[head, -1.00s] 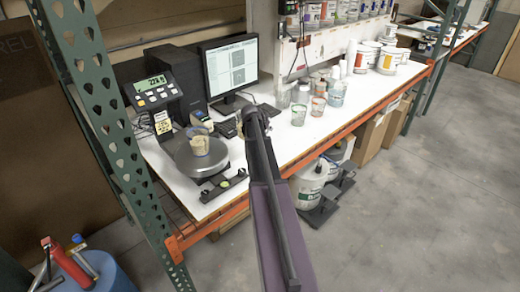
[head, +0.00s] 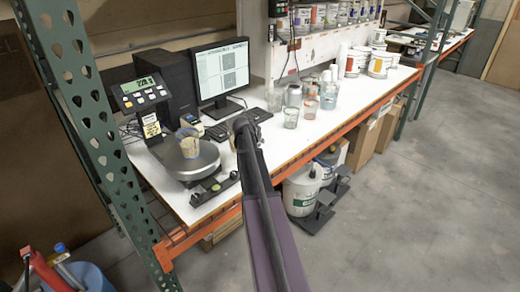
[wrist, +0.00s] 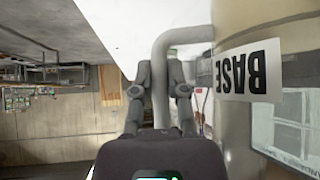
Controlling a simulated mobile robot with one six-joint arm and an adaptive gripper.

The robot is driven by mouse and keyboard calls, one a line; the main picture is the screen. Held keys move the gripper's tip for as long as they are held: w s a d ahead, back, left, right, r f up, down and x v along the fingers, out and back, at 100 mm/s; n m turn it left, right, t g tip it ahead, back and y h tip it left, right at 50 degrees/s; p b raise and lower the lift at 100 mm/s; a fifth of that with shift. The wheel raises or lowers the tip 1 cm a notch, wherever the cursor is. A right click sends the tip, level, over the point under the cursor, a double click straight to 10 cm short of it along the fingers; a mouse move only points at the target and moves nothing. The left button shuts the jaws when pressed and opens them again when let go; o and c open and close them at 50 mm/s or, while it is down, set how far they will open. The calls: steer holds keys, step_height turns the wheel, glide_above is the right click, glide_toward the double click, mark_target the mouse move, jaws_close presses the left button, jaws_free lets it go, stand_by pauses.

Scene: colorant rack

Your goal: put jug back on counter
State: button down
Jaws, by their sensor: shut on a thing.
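My gripper (wrist: 160,75) is shut on the grey handle (wrist: 160,95) of the jug. The jug (wrist: 235,125) fills the right of the wrist view. It is a large beige-grey container, and its white label reads BASE upside down in the picture. In the head view my gripper (head: 245,122) is above the white counter (head: 270,147), in front of the keyboard. The jug cannot be made out there; my arm may hide it. Whether the jug touches the counter cannot be told.
A monitor (head: 222,70) and keyboard (head: 215,132) are behind. Several clear containers (head: 290,117) stand to the right. The counter's front right strip is clear.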

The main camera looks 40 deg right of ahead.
mark_target(259, 146)
steer(key=shift+f, duration=0.1)
steer(key=shift+f+b, duration=1.8)
steer(key=shift+b, duration=0.1)
steer(key=shift+f, duration=0.1)
steer(key=c, duration=0.7)
jaws_free()
steer(key=shift+o, duration=0.2)
steer(key=shift+p+v, duration=0.65)
steer(key=shift+v, duration=0.25)
steer(key=p+v, duration=0.7)
steer(key=v, duration=0.3)
steer(key=shift+r, duration=0.25)
steer(key=shift+s+a, duration=0.1)
steer(key=shift+a, duration=0.05)
